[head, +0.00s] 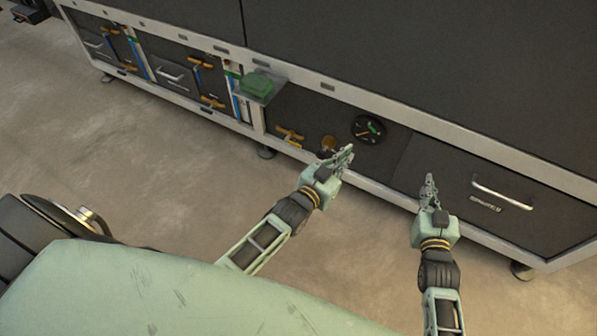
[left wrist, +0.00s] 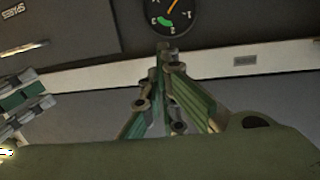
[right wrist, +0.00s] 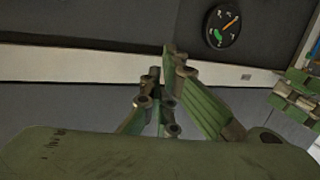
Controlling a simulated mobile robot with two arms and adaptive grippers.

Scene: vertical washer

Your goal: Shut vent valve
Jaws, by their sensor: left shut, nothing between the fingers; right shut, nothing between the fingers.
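Several orange-handled valves sit along the machine's low front panel, and no label shows which is the vent valve. The nearest orange handle (head: 290,134) is left of my left gripper, with a round brass-brown knob (head: 327,143) just behind the fingertips. Other orange handles (head: 213,102) are further left. My left gripper (head: 346,153) is shut and empty in front of the panel, below the gauge. My right gripper (head: 430,180) is shut and empty in front of the drawer section. Neither wrist view shows an orange handle clearly.
A round black gauge (head: 368,129) with a green band is on the panel; it also shows in the left wrist view (left wrist: 173,14) and right wrist view (right wrist: 222,26). A green box (head: 257,84) juts out on a bracket. A drawer handle (head: 502,191) protrudes at right. The floor is clear.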

